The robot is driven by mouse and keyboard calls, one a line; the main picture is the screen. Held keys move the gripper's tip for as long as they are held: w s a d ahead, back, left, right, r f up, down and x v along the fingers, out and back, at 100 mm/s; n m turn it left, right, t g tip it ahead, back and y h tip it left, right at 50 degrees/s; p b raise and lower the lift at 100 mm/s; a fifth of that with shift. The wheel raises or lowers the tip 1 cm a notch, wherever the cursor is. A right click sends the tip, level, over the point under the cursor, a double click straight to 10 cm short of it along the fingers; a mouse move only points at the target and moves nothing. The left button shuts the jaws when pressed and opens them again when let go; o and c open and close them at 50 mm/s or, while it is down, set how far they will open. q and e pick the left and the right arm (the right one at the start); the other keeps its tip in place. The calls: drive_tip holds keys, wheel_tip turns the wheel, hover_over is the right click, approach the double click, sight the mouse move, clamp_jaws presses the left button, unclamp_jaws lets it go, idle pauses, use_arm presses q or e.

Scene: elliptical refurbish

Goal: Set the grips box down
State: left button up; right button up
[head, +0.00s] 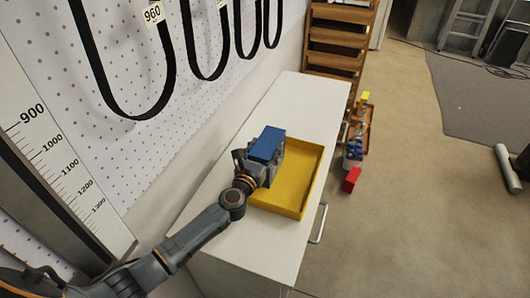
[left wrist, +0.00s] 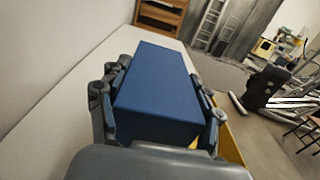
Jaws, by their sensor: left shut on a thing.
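The grips box is a blue block (head: 267,143), held in my left gripper (head: 258,163). In the head view it is above or over the left part of a yellow tray (head: 299,190) on a white cabinet top. In the left wrist view the blue box (left wrist: 158,95) lies between the fingers of my left gripper (left wrist: 160,115), which are shut on its sides. A strip of the yellow tray (left wrist: 232,145) shows to the right below it. Whether the box touches the tray cannot be told. My right gripper is in neither view.
The white cabinet top (head: 312,103) is clear beyond the tray. A pegboard wall (head: 150,85) with hanging black belts runs along the left. A red box (head: 351,180) and a cart of items (head: 356,140) stand on the floor to the right. A wooden shelf (head: 335,40) stands behind.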

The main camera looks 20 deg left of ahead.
use_arm(q)
drive_tip(key=shift+f, duration=0.15)
drive_tip(key=o, duration=1.8)
drive_tip(key=shift+r, duration=0.2)
drive_tip(key=s, duration=1.2)
drive_tip(key=shift+a, duration=0.25)
